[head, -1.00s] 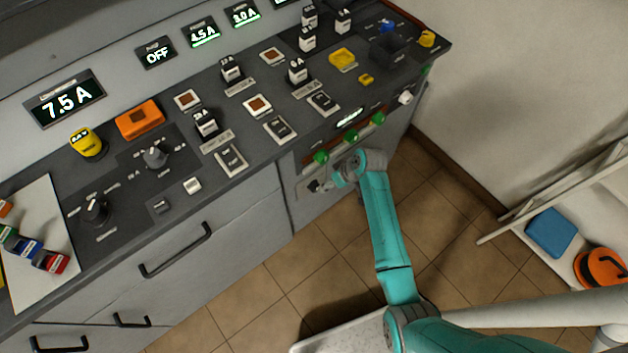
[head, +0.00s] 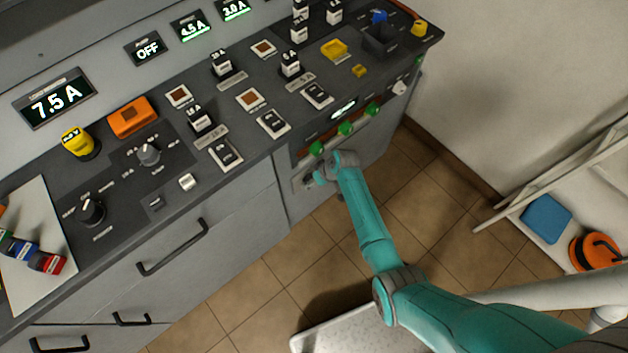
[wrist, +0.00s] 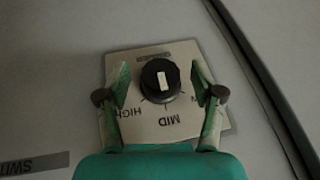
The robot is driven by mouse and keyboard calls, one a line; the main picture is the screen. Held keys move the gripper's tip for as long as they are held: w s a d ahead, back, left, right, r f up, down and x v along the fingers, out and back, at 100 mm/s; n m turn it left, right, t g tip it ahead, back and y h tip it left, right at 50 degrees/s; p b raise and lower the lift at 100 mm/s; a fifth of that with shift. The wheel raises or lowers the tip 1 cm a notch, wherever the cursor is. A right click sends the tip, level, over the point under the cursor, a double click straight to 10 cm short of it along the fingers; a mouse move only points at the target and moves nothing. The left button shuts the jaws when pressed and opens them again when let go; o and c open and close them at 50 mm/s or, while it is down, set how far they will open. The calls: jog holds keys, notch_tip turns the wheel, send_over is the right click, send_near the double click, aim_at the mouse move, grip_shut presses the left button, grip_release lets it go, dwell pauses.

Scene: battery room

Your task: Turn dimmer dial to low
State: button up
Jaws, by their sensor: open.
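The dimmer dial (wrist: 160,81) is a round black knob with a white bar on a pale plate (wrist: 150,126) in the wrist view. The plate reads HIGH at lower left and MID below, both upside down; a label at right is mostly covered by a finger. The bar runs nearly upright in the picture; I cannot tell which end is the pointer. My gripper (wrist: 160,85) is open, with one green finger on each side of the knob; contact is unclear. In the head view my gripper (head: 318,176) is at the console's front face, and the knob is not clearly visible.
Green knobs (head: 345,129) line the console edge just above my gripper. The console top (head: 120,185) holds switches, dials and displays. A drawer handle (head: 172,247) sticks out to the left. A white shelf with a blue box (head: 546,218) stands right; tiled floor lies between.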

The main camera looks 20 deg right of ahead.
jog(key=c, duration=1.1)
jog(key=shift+c, duration=0.2)
jog(key=shift+a+h, duration=0.1)
jog(key=shift+h, duration=0.2)
jog(key=n+t+h, duration=0.1)
jog(key=h, duration=0.2)
jog(key=t+h, duration=0.1)
jog(key=h, duration=0.2)
jog(key=a+n+t+h, duration=0.1)
jog(key=h, duration=0.3)
jog(key=shift+s+f+n+t, duration=0.2)
jog(key=shift+f+n+t, duration=0.1)
jog(key=shift+t, duration=0.1)
jog(key=o, duration=1.1)
